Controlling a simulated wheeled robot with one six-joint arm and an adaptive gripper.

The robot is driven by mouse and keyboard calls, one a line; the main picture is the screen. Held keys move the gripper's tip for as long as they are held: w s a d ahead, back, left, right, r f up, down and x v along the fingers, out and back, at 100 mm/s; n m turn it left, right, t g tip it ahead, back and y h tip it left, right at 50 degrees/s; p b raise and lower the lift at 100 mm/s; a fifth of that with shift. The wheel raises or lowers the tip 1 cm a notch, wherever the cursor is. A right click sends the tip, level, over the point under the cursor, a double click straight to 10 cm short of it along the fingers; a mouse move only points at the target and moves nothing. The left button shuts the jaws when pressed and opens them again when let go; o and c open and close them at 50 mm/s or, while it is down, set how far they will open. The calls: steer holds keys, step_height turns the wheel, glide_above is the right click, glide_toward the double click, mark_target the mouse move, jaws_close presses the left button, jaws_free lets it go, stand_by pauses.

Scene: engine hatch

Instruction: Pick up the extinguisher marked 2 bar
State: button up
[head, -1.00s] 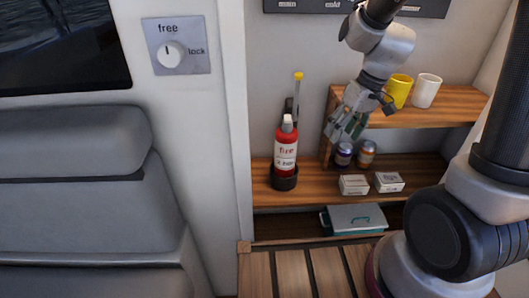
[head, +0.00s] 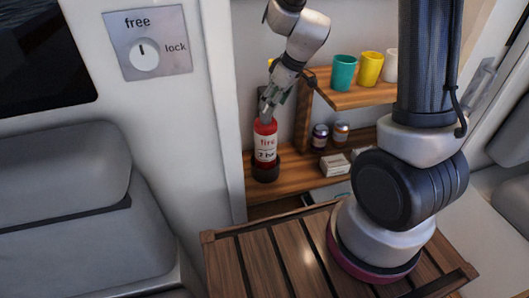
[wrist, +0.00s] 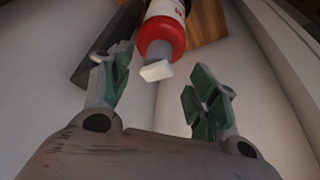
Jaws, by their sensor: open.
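The red extinguisher (head: 265,145) stands upright in a dark round holder (head: 266,168) on the wooden shelf in the head view. Its white label reads "fire" with "2 bar" below, the lower line partly blurred. My gripper (head: 272,103) is just above its top. In the wrist view the extinguisher (wrist: 162,32) shows its red shoulder and pale top part (wrist: 155,70) between and beyond the two open fingers of my gripper (wrist: 158,88). The fingers do not appear to touch it. My gripper hides part of its top in the head view.
An upper shelf (head: 350,96) to the right holds a teal cup (head: 344,72), a yellow cup (head: 370,68) and a white cup (head: 390,65). Two jars (head: 320,136) and a white box (head: 335,165) are right of the extinguisher. A wall panel (head: 146,42) is at left.

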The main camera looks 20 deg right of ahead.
steer(key=x, duration=0.6)
steer(key=shift+w+a+r, duration=0.1)
steer(key=shift+w+a, duration=0.05)
steer(key=shift+w, duration=0.15)
jaws_close()
